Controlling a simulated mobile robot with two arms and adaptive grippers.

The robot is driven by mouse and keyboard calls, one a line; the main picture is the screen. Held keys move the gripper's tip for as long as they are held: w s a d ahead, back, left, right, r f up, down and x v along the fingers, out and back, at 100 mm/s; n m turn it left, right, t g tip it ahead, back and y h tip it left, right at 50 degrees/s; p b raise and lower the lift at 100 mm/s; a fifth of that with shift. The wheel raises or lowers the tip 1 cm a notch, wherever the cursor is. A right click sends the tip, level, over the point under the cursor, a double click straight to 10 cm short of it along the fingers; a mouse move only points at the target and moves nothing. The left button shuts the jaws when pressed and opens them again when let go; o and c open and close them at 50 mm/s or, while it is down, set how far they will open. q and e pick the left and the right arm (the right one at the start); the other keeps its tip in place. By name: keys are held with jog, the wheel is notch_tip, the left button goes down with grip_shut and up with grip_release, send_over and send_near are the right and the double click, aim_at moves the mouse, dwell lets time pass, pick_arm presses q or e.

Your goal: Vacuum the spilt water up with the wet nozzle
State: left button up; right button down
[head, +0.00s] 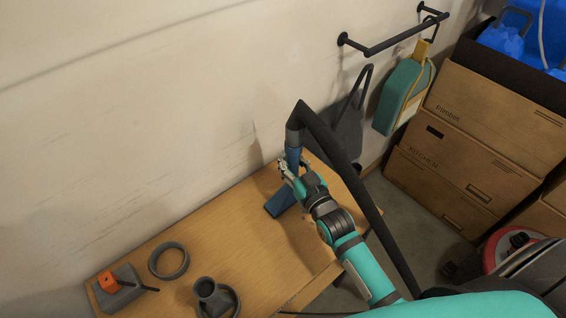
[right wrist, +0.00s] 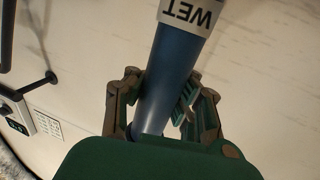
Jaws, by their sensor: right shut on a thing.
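The wet nozzle (head: 281,201) is a blue tube with a flat blue foot. Its foot is at the far part of the wooden table (head: 240,232); I cannot tell if it touches the top. My right gripper (head: 292,172) is shut around the nozzle's blue tube. In the right wrist view the tube (right wrist: 165,85) runs between the fingers, under a white label reading WET. A black hose (head: 340,160) bends from the nozzle's top down to the lower right. I cannot make out spilt water on the table. My left gripper is not in view.
A grey ring (head: 169,261), a grey fitting (head: 208,291) and a grey block with an orange part (head: 108,283) sit at the table's left. Cardboard boxes (head: 487,120) and a red vacuum (head: 510,245) stand right.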

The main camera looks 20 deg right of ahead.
jog(key=w+d, duration=0.2)
jog(key=d, duration=0.4)
jog(key=shift+w+d+r, duration=0.15)
jog(key=shift+w+d, duration=0.05)
jog(key=shift+d, duration=0.15)
dwell(0.5)
jog(key=shift+s+d+p, duration=0.3)
jog(key=shift+s+p, duration=0.05)
jog(key=shift+s, duration=0.5)
jog(key=shift+s+d+p, duration=0.25)
jog(key=shift+s+p, duration=0.1)
jog(key=shift+s, duration=0.45)
jog(key=shift+r+p, duration=2.45)
jog(key=shift+p, duration=0.05)
